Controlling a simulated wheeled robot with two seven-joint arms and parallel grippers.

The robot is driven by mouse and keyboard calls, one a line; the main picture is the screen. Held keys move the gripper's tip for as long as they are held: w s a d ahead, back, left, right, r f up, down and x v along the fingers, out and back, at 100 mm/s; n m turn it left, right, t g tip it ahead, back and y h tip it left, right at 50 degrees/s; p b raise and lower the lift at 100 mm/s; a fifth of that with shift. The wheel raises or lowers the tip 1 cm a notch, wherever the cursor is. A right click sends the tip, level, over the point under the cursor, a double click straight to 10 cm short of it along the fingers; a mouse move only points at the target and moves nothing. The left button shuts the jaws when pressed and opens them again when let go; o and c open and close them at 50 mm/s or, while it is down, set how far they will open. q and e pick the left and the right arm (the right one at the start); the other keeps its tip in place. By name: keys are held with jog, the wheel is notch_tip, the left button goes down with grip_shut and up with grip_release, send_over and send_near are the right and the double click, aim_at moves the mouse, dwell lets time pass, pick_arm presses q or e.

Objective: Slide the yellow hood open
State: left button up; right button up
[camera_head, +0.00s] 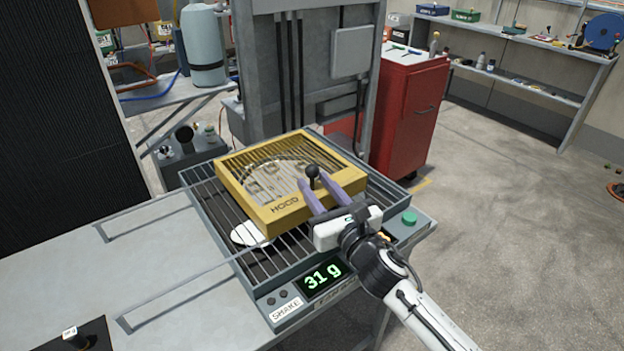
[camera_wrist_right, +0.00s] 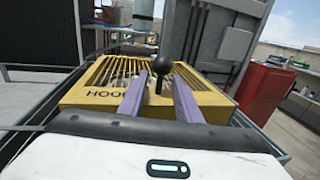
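The yellow hood (camera_head: 272,216) is a barred frame lettered HOOD, sitting over the grey slatted tray (camera_head: 214,209) on the bench. A black ball knob (camera_head: 313,171) on a short stem stands on the hood's right part. My right gripper (camera_head: 317,190) reaches in from the lower right, its two purple fingers apart on either side of the knob. In the right wrist view the knob (camera_wrist_right: 161,66) stands between the open fingertips, with gaps showing on both sides. The hood (camera_wrist_right: 82,93) fills the space ahead there. My left gripper is not in view.
A red cabinet (camera_head: 408,110) stands behind, with open floor at right.

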jog(key=shift+x, duration=1.25)
grip_shut()
jog(key=shift+r, duration=0.1)
